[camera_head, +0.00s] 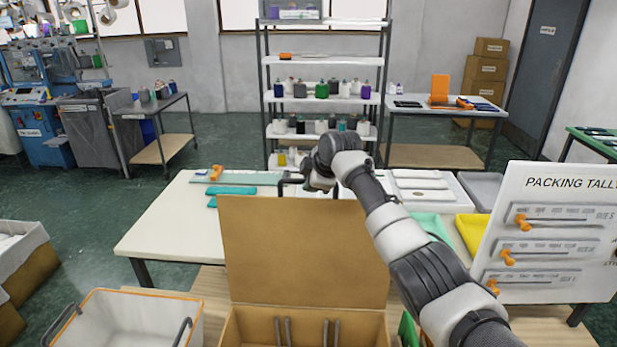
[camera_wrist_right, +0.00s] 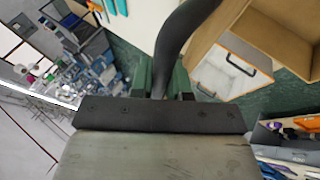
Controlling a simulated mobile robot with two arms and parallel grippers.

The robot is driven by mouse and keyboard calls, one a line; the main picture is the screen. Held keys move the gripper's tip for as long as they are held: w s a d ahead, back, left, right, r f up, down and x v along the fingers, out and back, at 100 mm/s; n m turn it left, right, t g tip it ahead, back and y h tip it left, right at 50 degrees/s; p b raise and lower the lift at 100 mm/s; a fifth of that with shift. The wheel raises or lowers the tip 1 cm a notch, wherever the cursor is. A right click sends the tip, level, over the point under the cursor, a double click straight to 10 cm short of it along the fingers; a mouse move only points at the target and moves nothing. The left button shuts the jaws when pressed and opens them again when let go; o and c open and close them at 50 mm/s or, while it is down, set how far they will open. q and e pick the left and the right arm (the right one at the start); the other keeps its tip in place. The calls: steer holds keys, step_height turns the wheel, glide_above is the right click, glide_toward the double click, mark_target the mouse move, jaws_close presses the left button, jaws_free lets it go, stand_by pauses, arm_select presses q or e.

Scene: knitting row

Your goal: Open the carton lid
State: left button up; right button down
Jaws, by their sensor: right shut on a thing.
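The brown carton (camera_head: 307,315) stands open at the bottom centre of the head view. Its lid (camera_head: 300,250) is swung up and stands nearly upright at the back. My right arm reaches over from the right, and its wrist is at the lid's top edge. In the right wrist view my right gripper (camera_wrist_right: 162,82) has its green fingers closed around a dark curved bar (camera_wrist_right: 186,32). The bar appears to be a handle on the lid, but the join is unclear. My left gripper is not in view.
A white tote (camera_head: 140,318) stands left of the carton. A packing tally board (camera_head: 555,235) stands to the right. A white table (camera_head: 165,225) with teal pieces and trays lies behind the lid. Shelves (camera_head: 325,62) with bottles stand farther back.

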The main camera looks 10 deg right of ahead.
steer(key=shift+s+f, duration=0.2)
steer(key=shift+f, duration=0.2)
steer(key=c, duration=1.3)
jaws_free()
steer(key=shift+o, duration=1)
steer(key=shift+w, duration=0.2)
steer(key=shift+r, duration=0.1)
steer(key=shift+s+r+b, duration=0.25)
steer(key=shift+r+b, duration=0.05)
steer(key=shift+r, duration=0.05)
steer(key=b+v, duration=0.4)
steer(key=v, duration=0.6)
steer(key=shift+d, duration=0.15)
